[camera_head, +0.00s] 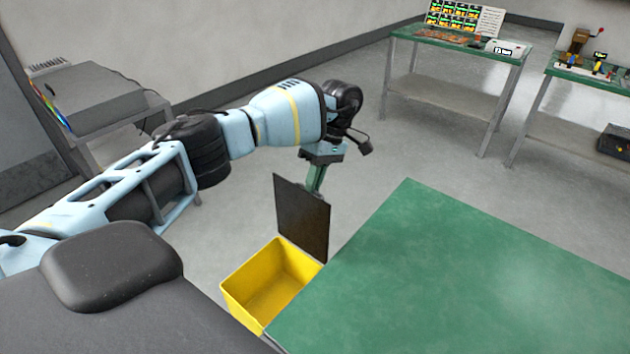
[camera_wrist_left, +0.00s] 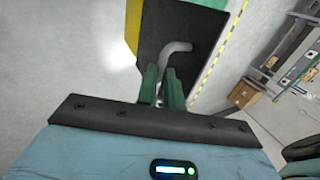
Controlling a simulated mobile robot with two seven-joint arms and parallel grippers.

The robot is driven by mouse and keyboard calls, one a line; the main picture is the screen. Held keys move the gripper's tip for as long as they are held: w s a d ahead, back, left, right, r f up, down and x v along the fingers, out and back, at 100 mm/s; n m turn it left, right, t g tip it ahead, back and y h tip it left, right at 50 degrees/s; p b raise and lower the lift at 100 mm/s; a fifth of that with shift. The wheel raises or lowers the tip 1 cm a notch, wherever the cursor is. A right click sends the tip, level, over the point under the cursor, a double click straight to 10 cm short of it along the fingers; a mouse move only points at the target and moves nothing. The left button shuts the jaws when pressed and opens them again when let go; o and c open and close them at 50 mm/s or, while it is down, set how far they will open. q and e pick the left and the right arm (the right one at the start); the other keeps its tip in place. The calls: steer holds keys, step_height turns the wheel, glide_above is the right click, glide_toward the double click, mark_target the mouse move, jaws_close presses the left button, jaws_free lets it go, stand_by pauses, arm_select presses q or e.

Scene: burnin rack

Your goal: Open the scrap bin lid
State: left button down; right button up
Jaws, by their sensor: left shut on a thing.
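The yellow scrap bin (camera_head: 262,286) stands on the floor beside the green-topped table, and its inside looks empty. Its dark lid (camera_head: 302,218) stands about upright at the bin's far edge, so the bin is open. My left gripper (camera_head: 316,186) is behind the lid, its fingertips partly hidden by it. In the left wrist view, the green fingers (camera_wrist_left: 162,92) are shut on the grey curved handle (camera_wrist_left: 172,55) on the lid's dark face. My right gripper is in neither view.
The green tabletop (camera_head: 450,270) lies close to the right of the bin and lid. A grey cart (camera_head: 105,100) stands at the left. Two workbenches with equipment stand at the back right. Open floor lies behind the lid.

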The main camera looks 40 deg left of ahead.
arm_select(q)
steer(key=shift+s+f, duration=0.2)
steer(key=shift+f, duration=0.4)
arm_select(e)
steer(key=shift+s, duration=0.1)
arm_select(q)
steer(key=c, duration=1.6)
jaws_free()
steer(key=shift+w, duration=0.1)
steer(key=shift+o, duration=0.4)
steer(key=shift+r, duration=0.25)
steer(key=v, duration=0.7)
steer(key=shift+w+r, duration=0.2)
steer(key=shift+r, duration=0.1)
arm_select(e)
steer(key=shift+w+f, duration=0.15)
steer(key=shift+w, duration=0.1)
